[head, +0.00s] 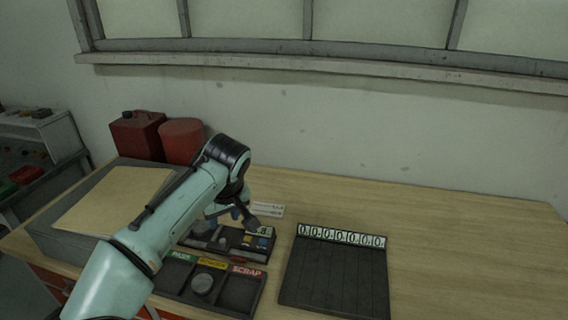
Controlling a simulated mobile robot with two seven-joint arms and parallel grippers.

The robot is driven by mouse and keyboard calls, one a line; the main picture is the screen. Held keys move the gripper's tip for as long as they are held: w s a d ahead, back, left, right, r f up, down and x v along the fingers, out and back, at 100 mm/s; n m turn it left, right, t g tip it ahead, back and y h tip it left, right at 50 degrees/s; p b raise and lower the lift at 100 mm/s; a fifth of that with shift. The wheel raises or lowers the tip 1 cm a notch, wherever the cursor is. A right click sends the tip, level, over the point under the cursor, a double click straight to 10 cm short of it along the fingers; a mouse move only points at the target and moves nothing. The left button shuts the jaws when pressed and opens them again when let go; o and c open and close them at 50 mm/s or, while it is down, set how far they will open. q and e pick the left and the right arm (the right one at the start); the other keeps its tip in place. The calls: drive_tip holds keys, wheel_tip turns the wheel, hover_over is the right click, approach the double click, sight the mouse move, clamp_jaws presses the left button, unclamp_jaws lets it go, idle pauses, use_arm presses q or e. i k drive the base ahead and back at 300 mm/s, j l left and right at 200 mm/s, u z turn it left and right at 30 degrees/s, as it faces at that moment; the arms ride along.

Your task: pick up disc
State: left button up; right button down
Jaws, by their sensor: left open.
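A round grey disc (203,283) lies in the middle compartment of a dark sorting tray (262,290). The compartment has a yellow label, with a green one to its left and a red "SCRAP" label to its right. My left gripper (232,216) is open, behind the sorting tray and over a second dark tray (262,254) that holds small parts. It is apart from the grey disc. My left forearm hides part of both trays. I cannot tell whether another disc lies beneath the gripper. My right gripper is out of view.
A dark slotted board (335,275) with a row of number labels lies to the right. A grey box with a tan top (115,200) is at the left. Red containers (182,141) stand at the back left. The table's right side (470,250) is clear.

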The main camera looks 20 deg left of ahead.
sight(201, 228)
drive_tip(key=k, duration=1)
